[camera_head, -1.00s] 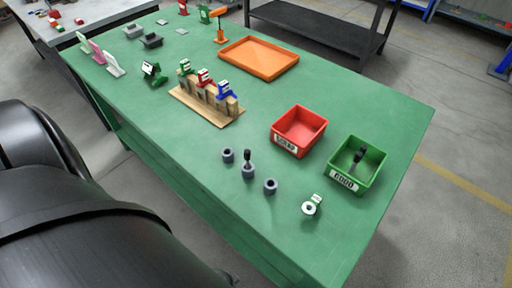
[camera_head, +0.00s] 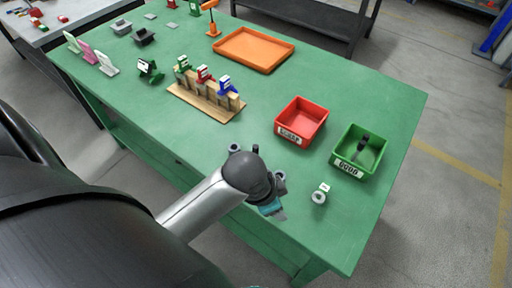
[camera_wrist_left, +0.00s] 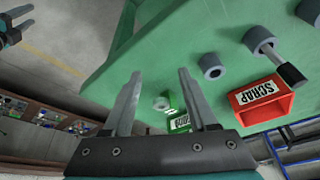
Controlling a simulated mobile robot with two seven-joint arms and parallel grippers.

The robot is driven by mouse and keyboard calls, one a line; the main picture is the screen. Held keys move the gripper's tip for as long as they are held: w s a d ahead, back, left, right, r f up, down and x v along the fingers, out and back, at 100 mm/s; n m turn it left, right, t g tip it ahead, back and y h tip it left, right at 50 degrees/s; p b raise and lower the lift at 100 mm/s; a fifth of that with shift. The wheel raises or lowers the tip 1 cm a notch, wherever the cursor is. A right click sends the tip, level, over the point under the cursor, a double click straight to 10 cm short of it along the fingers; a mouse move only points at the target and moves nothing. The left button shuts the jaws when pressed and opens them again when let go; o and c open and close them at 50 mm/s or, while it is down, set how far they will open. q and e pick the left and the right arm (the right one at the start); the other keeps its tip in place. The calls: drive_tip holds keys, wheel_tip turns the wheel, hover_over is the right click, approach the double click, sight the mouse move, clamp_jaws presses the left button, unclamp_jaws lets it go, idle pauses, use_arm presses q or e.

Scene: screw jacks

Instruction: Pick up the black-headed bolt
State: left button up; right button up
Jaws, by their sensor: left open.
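The black-headed bolt (camera_wrist_left: 290,72) shows in the left wrist view at the right, standing in a grey ring holder (camera_wrist_left: 259,40). In the head view my left arm hides it. My left gripper (camera_wrist_left: 159,76) is open and empty, its fingers over the table, with the bolt off to the right and not between them. In the head view only the teal and dark part of this gripper shows, beside the holders. A teal and dark gripper-like part (camera_wrist_left: 9,32) at the top left of the wrist view seems to be my right gripper, cut off by the edge.
A red SCRAP bin (camera_head: 301,122) and a green GOOD bin (camera_head: 360,151), holding a dark-headed piece (camera_head: 363,142), stand at the right. A small tagged ring (camera_head: 319,197) lies nearby. A wooden rack (camera_head: 208,102) and orange tray (camera_head: 253,50) are further back.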

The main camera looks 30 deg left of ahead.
use_arm(q)
drive_tip(key=w+r+m, duration=0.4)
drive_tip(key=w+m, duration=0.1)
drive_tip(key=m, duration=0.1)
wheel_tip(320, 180, up, 12)
drive_tip(key=m+g+y, duration=0.2)
drive_tip(key=m+g, duration=0.1)
drive_tip(key=m, duration=0.7)
hover_over(256, 146)
drive_tip(key=f, duration=0.3)
drive_tip(key=f+b, duration=0.1)
drive_tip(key=f, duration=0.5)
drive_tip(key=shift+d+f+b, duration=0.2)
drive_tip(key=shift+d+b, duration=0.05)
drive_tip(key=shift+b, duration=0.15)
drive_tip(key=f, duration=0.3)
drive_tip(key=f+b, duration=0.1)
drive_tip(key=f, duration=0.1)
drive_tip(key=shift+a+f, duration=0.1)
drive_tip(key=shift+a, duration=0.2)
use_arm(e)
drive_tip(key=f, duration=0.3)
drive_tip(key=shift+s+a, duration=0.15)
drive_tip(key=shift+a, duration=0.05)
use_arm(q)
clamp_jaws()
